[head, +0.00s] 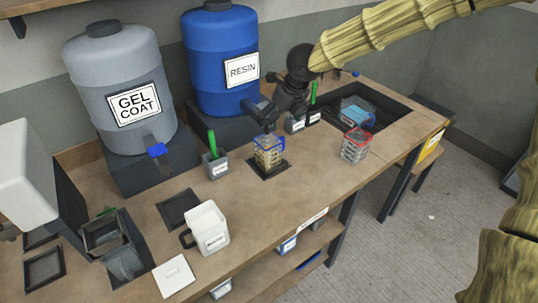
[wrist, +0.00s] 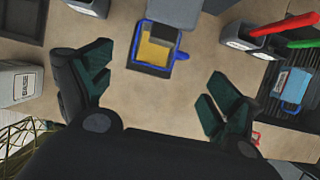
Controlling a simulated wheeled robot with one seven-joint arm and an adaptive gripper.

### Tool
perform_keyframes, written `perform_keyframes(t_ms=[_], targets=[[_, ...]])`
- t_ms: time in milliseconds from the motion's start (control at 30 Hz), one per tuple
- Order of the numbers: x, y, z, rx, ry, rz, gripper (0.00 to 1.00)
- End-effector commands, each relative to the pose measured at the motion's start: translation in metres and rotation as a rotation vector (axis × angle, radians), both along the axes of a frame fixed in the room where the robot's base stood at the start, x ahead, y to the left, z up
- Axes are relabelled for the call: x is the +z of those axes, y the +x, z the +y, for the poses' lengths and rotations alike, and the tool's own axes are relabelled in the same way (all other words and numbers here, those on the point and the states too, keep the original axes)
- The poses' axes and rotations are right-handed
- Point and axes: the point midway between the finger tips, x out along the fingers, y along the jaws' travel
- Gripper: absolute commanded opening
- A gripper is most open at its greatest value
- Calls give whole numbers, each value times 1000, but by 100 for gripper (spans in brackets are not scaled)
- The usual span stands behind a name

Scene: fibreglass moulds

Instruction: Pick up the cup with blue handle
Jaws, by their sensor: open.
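The cup with blue handle (head: 268,152) is clear with a blue rim and holds something yellow. It stands upright on a dark square pad on the workbench, in front of the blue resin drum. In the wrist view the cup (wrist: 155,48) is at top centre, its blue handle pointing right.
A red-rimmed clear cup (head: 355,147) stands to the right. A dark tray (head: 385,107) holds a blue container (head: 357,112). Pen holders (head: 216,166) stand nearby. A white mug (head: 207,230) is at front left. The blue resin drum (head: 213,60) stands close behind. Bench is bare around the cup's front.

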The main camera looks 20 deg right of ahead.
Motion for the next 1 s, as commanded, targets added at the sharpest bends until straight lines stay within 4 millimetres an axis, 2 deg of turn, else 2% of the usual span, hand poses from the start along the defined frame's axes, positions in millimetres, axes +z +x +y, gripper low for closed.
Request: perform_keyframes(t_ms=[167, 400, 767, 1000], targets=[[-13, 5, 6, 6, -2, 1, 91], [-42, 17, 11, 7, -2, 1, 91], [-60, 23, 13, 6, -3, 1, 91], [-85, 31, 18, 5, -2, 1, 91]])
